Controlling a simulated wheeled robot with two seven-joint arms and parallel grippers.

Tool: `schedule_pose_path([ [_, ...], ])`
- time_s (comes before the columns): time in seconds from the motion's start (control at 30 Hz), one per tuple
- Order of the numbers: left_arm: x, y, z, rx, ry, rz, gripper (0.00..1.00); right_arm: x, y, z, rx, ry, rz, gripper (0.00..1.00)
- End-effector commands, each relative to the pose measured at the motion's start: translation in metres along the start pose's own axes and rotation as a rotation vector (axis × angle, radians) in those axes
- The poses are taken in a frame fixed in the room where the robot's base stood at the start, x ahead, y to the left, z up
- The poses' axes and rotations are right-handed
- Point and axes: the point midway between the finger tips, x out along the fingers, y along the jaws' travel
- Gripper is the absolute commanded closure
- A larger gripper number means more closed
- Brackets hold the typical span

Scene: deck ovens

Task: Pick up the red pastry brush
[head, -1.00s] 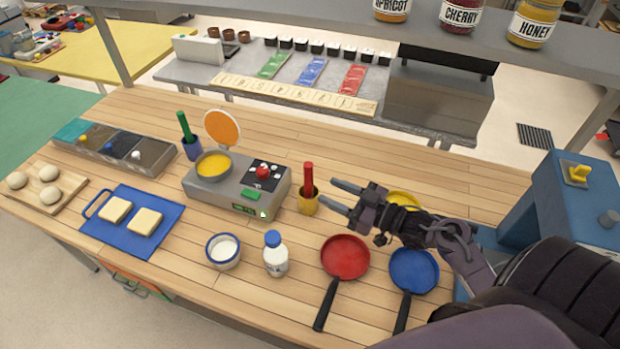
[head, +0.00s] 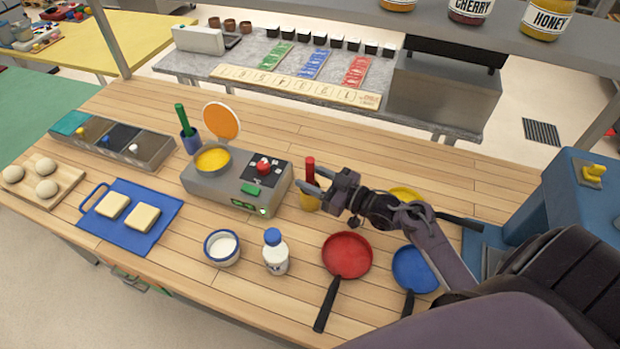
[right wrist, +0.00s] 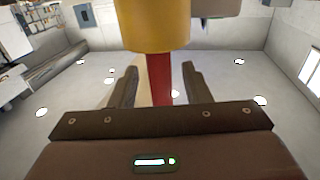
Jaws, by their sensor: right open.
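The red pastry brush (head: 310,168) stands upright in a yellow cup (head: 309,204) on the wooden counter, right of the grey machine. Only its red handle shows; its lower end is hidden in the cup. My right gripper (head: 311,181) is at the handle, its fingers open on either side of it, just above the cup. In the right wrist view the red handle (right wrist: 159,78) runs between the two spread fingers (right wrist: 160,70), with a gap on each side. The yellow cup (right wrist: 155,25) fills the top of that view. My left gripper is not in view.
A grey machine (head: 215,188) with a yellow-filled bowl is left of the cup. A red pan (head: 347,255), a blue pan (head: 413,268) and a white bottle (head: 276,255) stand in front. A yellow pan (head: 405,194) is partly behind my arm. The counter behind the cup is clear.

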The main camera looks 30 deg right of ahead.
Motion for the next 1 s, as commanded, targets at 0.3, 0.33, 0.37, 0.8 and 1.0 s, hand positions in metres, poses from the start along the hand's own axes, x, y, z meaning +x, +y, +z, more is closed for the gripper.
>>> schedule_pose_path([
  [0.3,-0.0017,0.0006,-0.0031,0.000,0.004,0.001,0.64,0.0062,-0.0003,0.0010,0.000,-0.001,0.000,0.58],
  [0.33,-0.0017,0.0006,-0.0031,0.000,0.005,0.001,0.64,0.0061,-0.0003,0.0010,0.000,-0.001,0.000,0.62],
  [0.37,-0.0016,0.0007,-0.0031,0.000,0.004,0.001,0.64,0.0061,-0.0003,0.0010,0.000,-0.001,0.000,0.66],
  [0.8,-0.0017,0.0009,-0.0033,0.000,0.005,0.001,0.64,0.0059,-0.0001,0.0007,-0.001,-0.001,0.000,1.00],
  [1.0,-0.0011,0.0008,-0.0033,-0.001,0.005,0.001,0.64,0.0059,-0.0001,-0.0024,-0.002,0.000,0.000,1.00],
])
